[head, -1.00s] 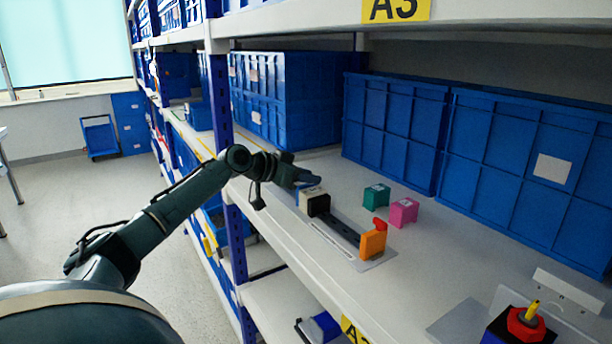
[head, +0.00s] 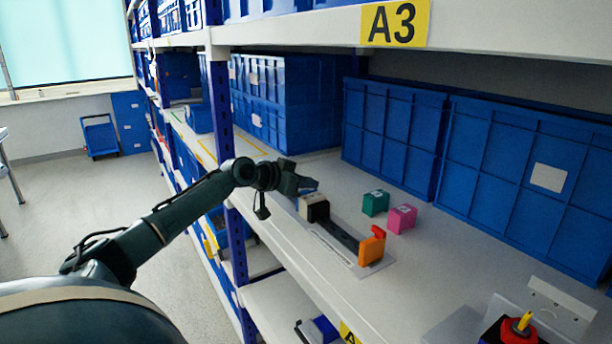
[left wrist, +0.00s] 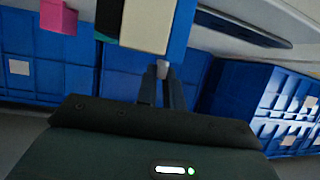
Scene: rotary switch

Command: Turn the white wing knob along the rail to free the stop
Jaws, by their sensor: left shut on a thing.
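The rail device stands on the shelf in the head view. It has a dark rail (head: 338,234), a beige and black block (head: 318,210) at its far left end, and an orange block (head: 371,249) with a red piece (head: 378,231) at its near right end. My left gripper (head: 304,185) is at the beige block's end. In the left wrist view its fingers (left wrist: 162,84) are shut on a small whitish knob (left wrist: 163,68), just below a beige block (left wrist: 147,25) with a blue side (left wrist: 180,30). The knob's wing shape is mostly hidden. My right gripper is not in view.
A green cube (head: 375,202) and a pink cube (head: 402,218) stand behind the rail. Large blue crates (head: 395,130) line the back. A red and yellow switch (head: 519,326) stands at the lower right. The shelf's front edge runs close to the rail.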

